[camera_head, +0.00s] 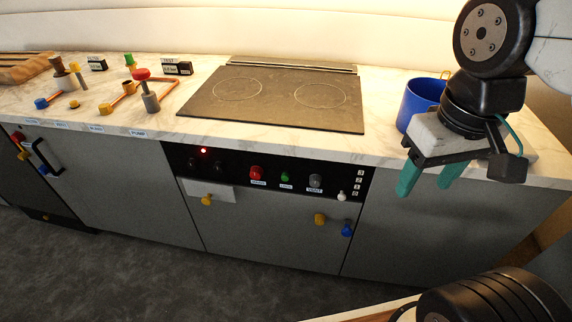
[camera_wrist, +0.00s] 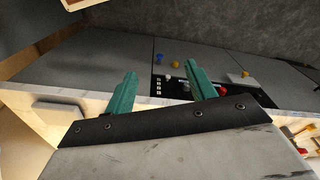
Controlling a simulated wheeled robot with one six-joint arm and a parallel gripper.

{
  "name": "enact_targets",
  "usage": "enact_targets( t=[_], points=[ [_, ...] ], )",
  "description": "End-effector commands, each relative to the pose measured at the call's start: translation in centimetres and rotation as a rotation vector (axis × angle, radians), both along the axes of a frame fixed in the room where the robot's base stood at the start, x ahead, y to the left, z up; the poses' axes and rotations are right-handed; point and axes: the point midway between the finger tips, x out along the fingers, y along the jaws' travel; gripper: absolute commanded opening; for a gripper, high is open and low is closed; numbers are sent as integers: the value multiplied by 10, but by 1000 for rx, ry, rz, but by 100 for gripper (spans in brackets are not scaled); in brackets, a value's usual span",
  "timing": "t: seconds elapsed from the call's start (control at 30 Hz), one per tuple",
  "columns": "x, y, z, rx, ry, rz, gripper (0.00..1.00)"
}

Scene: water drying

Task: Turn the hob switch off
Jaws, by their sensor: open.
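The black hob (camera_head: 275,98) with two ring marks is set in the marble counter. Below its front edge is a black control panel (camera_head: 238,172) with a lit red light (camera_head: 203,151) at its left. The panel carries dark knobs at the left, a red button (camera_head: 256,173), a green button (camera_head: 285,177), a grey knob (camera_head: 315,181) and a small white lever (camera_head: 341,196) beside a number scale. I cannot tell which one is the hob switch. My gripper (camera_head: 428,181) is open and empty, right of the panel. The panel also shows, partly hidden, between the fingers in the wrist view (camera_wrist: 172,86).
A blue mug (camera_head: 418,100) stands on the counter behind my gripper. Valves and pipes (camera_head: 145,92) stand on the left counter. Yellow (camera_head: 320,219) and blue (camera_head: 347,230) knobs stick out from the cabinet front below the panel. The dark floor (camera_head: 150,270) in front is clear.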

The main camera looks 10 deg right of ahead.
Motion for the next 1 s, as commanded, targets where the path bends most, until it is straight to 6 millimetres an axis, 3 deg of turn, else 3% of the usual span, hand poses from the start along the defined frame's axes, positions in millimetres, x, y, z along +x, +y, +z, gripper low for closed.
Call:
enact_targets(
  t=[0.17,0.47,0.77,1.0],
  points=[
    [16,18,-26,-60,157,141,55],
    [58,31,-81,-366,453,496,55],
    [121,50,-138,-799,672,939,55],
    [181,95,-195,-1213,777,1350,55]
  ],
)
